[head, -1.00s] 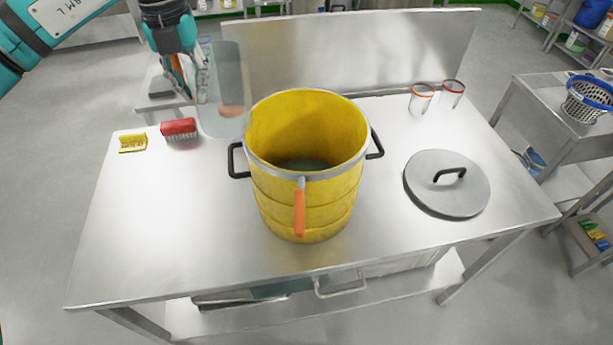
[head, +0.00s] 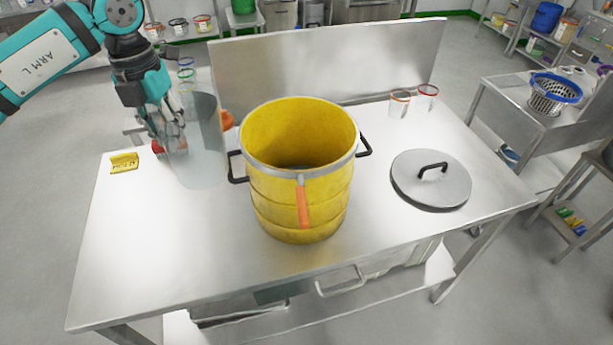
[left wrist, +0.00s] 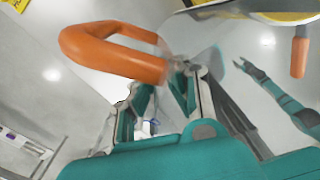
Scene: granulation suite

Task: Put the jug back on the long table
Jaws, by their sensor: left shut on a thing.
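The jug (head: 207,150) is clear, tall and see-through. It is upright over the left part of the long steel table (head: 130,250), left of the yellow drum; I cannot tell whether its base touches the top. My left gripper (head: 172,122) is at the jug's left side, shut on it.
The yellow drum (head: 300,205) stands open mid-table, its lid (head: 430,185) lying at right. An orange object (head: 228,119) is behind the drum. The front left tabletop is clear.

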